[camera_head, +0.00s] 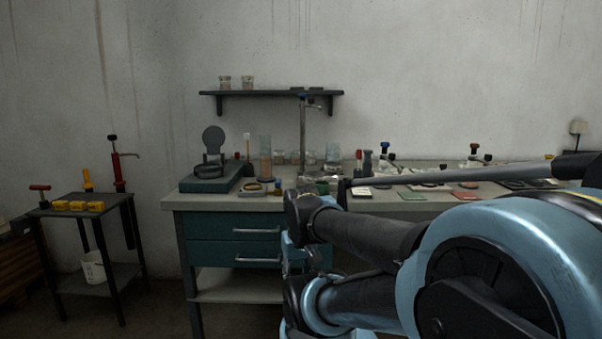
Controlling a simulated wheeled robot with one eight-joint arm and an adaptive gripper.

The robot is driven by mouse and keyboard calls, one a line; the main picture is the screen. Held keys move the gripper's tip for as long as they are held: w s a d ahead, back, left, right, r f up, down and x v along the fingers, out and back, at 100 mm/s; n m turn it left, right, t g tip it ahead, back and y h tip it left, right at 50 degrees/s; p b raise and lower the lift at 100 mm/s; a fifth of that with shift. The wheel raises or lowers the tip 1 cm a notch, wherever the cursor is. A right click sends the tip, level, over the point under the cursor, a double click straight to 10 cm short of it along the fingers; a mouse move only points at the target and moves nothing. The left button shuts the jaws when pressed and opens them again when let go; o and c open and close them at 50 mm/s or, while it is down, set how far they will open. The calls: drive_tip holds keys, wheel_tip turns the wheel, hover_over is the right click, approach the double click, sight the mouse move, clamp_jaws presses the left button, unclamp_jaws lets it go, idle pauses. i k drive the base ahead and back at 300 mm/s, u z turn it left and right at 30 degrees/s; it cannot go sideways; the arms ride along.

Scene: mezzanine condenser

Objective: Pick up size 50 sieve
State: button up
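I cannot pick out the size 50 sieve for certain; no size marking is readable at this distance. A small dark ring-shaped item (251,188) lies on the workbench (225,203), right of a teal instrument with a raised round dark disc (213,139). I cannot tell whether either is a sieve. My arm fills the lower right and covers part of the bench front. No gripper fingers show, and I see nothing held.
A wall shelf (272,94) holds jars. Cylinders (265,158), bottles (478,152) and flat coloured cards (466,196) crowd the bench. Teal drawers (235,226) are below. A dark side table (85,211) with yellow blocks stands left. Floor shows between the two.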

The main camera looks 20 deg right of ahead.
sight(329, 167)
drive_tip(key=u, duration=1.7)
drive_tip(key=k, duration=1.1)
drive_tip(key=z, duration=1.8)
drive_tip(key=i, duration=0.55)
drive_tip(key=z, duration=0.05)
